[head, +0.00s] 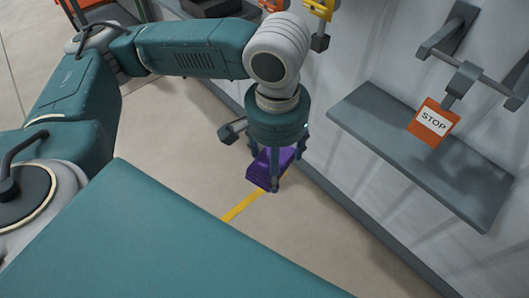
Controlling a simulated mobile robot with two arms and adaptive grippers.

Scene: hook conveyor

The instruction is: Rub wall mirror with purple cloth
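My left arm comes in from the left, and its gripper (274,167) points down beside the wall. Its fingers are closed around the purple cloth (268,163), which looks like a folded purple block above the floor. The fingers hide part of the cloth. I cannot make out a wall mirror in the head view. My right gripper is not in view.
A grey shelf (385,128) juts from the wall on the right. An orange STOP tag (433,121) hangs above it from a grey bracket (462,78). Yellow and orange hanging parts (319,10) are at the top. The floor (160,130) below is open, with a yellow line (243,205).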

